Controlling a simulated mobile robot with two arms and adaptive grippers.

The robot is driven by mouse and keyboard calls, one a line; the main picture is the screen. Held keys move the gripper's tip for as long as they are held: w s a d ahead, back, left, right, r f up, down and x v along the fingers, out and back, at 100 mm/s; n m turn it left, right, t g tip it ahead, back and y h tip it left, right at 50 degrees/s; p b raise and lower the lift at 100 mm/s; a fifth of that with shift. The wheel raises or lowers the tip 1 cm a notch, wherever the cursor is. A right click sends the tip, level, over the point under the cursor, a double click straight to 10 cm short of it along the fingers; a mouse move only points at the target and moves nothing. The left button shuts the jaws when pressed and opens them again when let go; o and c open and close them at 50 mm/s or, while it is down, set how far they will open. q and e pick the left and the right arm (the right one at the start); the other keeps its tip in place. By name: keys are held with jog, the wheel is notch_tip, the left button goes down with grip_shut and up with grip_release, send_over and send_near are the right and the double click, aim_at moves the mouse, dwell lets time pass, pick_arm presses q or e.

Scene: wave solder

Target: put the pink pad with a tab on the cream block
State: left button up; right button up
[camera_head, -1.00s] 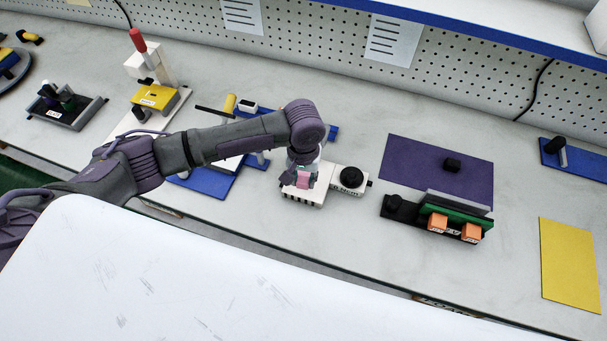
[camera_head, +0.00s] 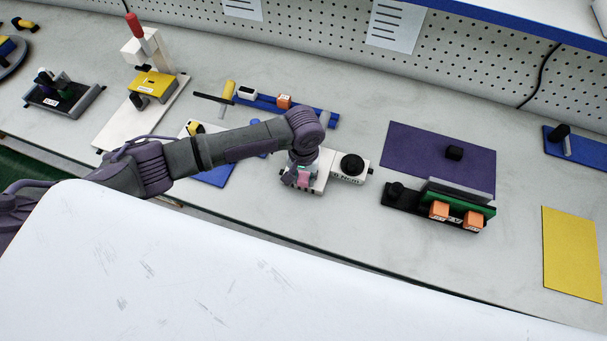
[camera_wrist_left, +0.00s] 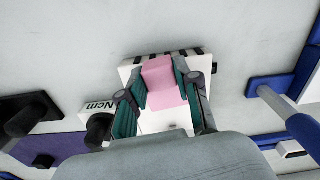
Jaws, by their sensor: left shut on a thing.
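The pink pad with a tab (camera_wrist_left: 158,80) is between the fingers of my left gripper (camera_wrist_left: 162,90), which is shut on it. In the head view my left gripper (camera_head: 302,178) points down over the cream block (camera_head: 320,184), and a bit of the pink pad (camera_head: 303,174) shows there. In the wrist view the cream block (camera_wrist_left: 150,123) lies directly behind the pad, with dark slots along its far edge. I cannot tell whether the pad touches the block. My right gripper is not in view.
A white box with a black knob (camera_head: 351,166) adjoins the block on the right. A purple mat (camera_head: 420,150), a green board in a black holder (camera_head: 455,207) and a yellow sheet (camera_head: 570,255) lie farther right. A blue rail (camera_head: 300,107) is behind.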

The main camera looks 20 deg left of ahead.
aim_at(303, 178)
pick_arm(q)
jog(key=shift+f, duration=0.5)
dwell(0.3)
jog(key=o, duration=1)
notch_tip(303, 178, up, 12)
